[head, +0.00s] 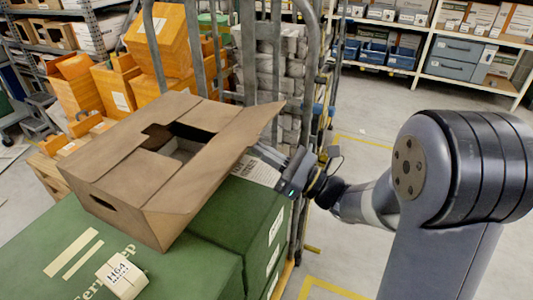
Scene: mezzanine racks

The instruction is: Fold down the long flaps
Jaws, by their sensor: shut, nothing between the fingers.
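A brown cardboard box (120,205) stands on green cases, with a hand hole in its near wall. Its right long flap (225,140) stands out and up from the right side, past the wall. The panels on the left and near part of the top (120,145) lie about level, and where one flap ends and another starts is hard to tell. A dark opening (190,150) shows the inside. My gripper (263,156) is shut and empty at the box's right side, beside and below the outer edge of the right flap. Its fingertips are partly hidden; contact cannot be told.
Green cases (165,272) carry the box, with a small pale labelled block (122,277) in front. A grey metal cage frame (277,60) rises close behind. Orange cartons (160,45) stand back left. The floor (375,135) is open to the right.

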